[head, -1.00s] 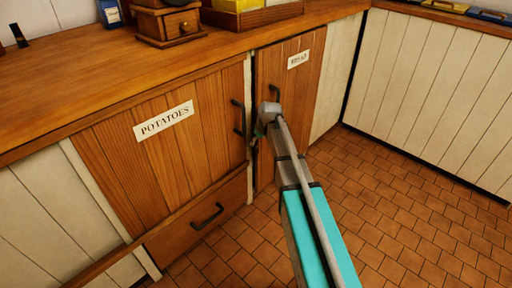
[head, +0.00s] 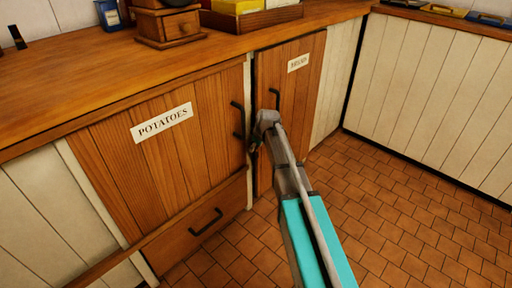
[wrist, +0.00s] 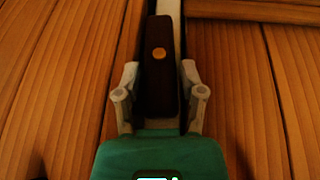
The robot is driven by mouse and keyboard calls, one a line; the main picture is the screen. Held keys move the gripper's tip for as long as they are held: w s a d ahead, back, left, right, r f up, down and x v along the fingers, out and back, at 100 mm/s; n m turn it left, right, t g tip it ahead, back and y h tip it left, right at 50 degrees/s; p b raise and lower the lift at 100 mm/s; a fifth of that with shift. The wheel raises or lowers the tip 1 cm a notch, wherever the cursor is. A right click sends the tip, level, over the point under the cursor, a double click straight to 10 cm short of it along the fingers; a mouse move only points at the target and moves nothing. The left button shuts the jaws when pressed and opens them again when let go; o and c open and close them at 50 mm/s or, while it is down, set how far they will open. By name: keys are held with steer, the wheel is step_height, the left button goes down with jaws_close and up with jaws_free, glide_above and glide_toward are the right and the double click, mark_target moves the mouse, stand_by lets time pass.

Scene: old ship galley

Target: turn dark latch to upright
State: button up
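The dark latch (wrist: 160,80) is a long dark bar with a brass pivot screw near its middle. In the wrist view it lies nearly along the pale strip between two wooden doors, pointing up the picture. My gripper (wrist: 159,78) has one finger on each side of the latch's lower half. The fingers look apart, with a narrow gap at the left; contact at the right cannot be told. In the head view my gripper (head: 254,146) is at the post between the potatoes door (head: 185,150) and the bread door (head: 290,95), and my arm hides the latch.
Black handles (head: 237,120) stand out from the doors close to my gripper. A drawer (head: 205,222) with a black handle is below the potatoes door. The wooden counter (head: 90,90) overhangs above. The tiled floor (head: 400,220) at right is clear.

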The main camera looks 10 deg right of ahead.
jaws_close()
steer(key=shift+d+g+y, duration=0.1)
steer(key=shift+g+y, duration=0.2)
steer(key=shift+y, duration=0.1)
steer(key=o, duration=0.5)
jaws_free()
steer(key=shift+o, duration=0.2)
steer(key=shift+h, duration=0.3)
